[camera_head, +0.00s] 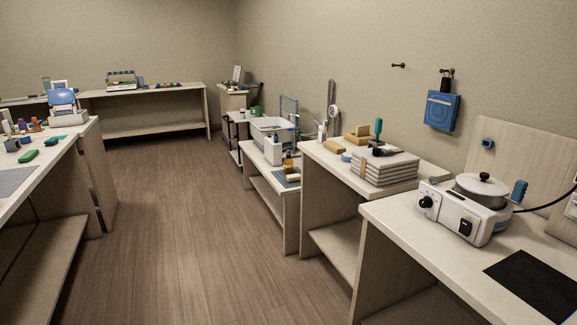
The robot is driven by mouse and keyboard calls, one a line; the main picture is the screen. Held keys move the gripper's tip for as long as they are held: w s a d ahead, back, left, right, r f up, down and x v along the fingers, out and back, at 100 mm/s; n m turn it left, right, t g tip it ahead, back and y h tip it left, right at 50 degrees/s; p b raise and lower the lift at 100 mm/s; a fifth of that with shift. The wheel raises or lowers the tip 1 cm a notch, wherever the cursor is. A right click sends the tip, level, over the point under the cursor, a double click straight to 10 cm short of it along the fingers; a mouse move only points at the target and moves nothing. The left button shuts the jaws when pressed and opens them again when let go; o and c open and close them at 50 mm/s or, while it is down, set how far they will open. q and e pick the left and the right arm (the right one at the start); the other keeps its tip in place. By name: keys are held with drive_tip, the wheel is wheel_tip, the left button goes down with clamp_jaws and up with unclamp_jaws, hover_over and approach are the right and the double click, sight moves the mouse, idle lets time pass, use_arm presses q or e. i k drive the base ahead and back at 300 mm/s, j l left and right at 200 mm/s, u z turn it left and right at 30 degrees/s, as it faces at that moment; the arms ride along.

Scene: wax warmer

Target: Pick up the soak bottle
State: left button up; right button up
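Another slim white bottle-like thing (321,130) stands at the back left of the bench with the folded towels. I cannot tell for sure which one is the soak bottle. Neither of my grippers is in view.
A white wax warmer (466,211) with a lidded pot and a black mat (535,285) are on the nearest right bench. Folded towels (385,168) lie on the bench behind it. A cluttered bench (75,140) stands at the left. The wooden floor (180,220) between is clear.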

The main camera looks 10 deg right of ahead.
sight(287, 161)
drive_tip(key=i+u, duration=0.2)
drive_tip(key=i, duration=0.45)
drive_tip(key=i+j+u, duration=0.1)
drive_tip(key=i, duration=1.75)
